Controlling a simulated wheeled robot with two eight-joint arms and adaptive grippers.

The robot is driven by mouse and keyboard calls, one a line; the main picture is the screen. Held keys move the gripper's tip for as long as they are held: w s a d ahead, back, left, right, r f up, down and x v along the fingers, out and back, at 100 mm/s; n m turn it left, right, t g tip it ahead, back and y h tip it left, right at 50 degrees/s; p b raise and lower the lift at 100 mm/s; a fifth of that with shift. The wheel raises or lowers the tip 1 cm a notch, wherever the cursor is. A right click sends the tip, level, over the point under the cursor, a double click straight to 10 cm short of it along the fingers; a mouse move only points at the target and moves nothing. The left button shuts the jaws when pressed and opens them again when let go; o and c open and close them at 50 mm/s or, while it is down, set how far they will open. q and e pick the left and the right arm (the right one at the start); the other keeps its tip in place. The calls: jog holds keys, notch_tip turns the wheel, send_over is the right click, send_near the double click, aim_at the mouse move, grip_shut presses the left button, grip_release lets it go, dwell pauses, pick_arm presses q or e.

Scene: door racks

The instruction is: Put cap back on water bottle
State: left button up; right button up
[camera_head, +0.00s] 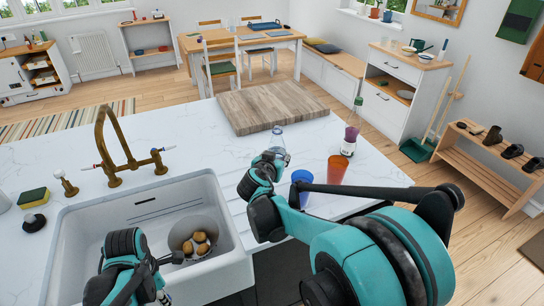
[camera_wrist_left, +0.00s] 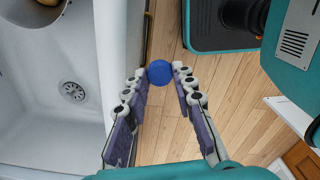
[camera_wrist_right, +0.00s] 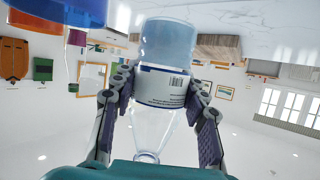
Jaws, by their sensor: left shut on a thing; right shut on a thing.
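The clear water bottle (camera_head: 277,140) is at the counter near the cutting board, partly hidden by my right arm. My right gripper (camera_head: 272,163) is shut on it. The right wrist view shows the fingers on both sides of its white label, with the bottle (camera_wrist_right: 168,45) upside down in the picture and its open, bare neck (camera_wrist_right: 146,157) towards my palm. My left gripper (camera_wrist_left: 160,76) is shut on the round blue cap (camera_wrist_left: 160,72), held between its fingertips beside the sink's front edge, above the floor. The cap is hidden in the head view.
A sink (camera_head: 75,270) holds a strainer with potatoes (camera_head: 200,240). A brass tap (camera_head: 125,155) stands behind it. A blue cup (camera_head: 301,180), an orange cup (camera_head: 336,169) and a blender (camera_head: 350,135) stand right of the bottle. A cutting board (camera_head: 268,106) lies behind.

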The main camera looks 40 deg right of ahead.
pick_arm(q)
jog(key=shift+r, duration=0.1)
pick_arm(e)
jog(key=shift+s+d+r, duration=0.15)
jog(key=shift+s+d, duration=0.05)
jog(key=shift+s, duration=0.05)
dwell(0.3)
jog(key=shift+o, duration=1.4)
grip_shut()
pick_arm(q)
jog(key=shift+r, duration=0.1)
pick_arm(e)
jog(key=shift+r, duration=0.1)
